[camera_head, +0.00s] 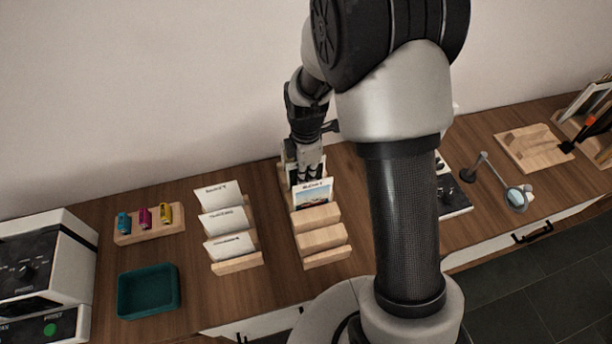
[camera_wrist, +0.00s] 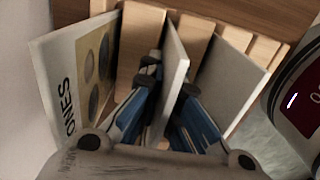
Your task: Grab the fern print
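No fern picture is readable in either view. A wooden rack in the head view (camera_head: 322,238) holds upright prints in its rear slots; the front one is a landscape print (camera_head: 313,196). My gripper (camera_head: 309,172) reaches down into the rack from above. In the wrist view, its two fingers (camera_wrist: 170,82) stand either side of a thin middle print (camera_wrist: 174,62), seen nearly edge-on with its picture hidden. I cannot tell whether both fingers press on it. A print with yellow and dark round shapes (camera_wrist: 92,75) stands on the left, and a pale-backed print (camera_wrist: 232,85) on the right.
A second rack (camera_head: 238,264) with white cards stands left of the print rack. Farther left are a teal tray (camera_head: 148,292), a holder with small coloured items (camera_head: 150,228) and a white machine (camera_head: 45,262). My arm hides part of the table. A wooden board (camera_head: 533,148) lies right.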

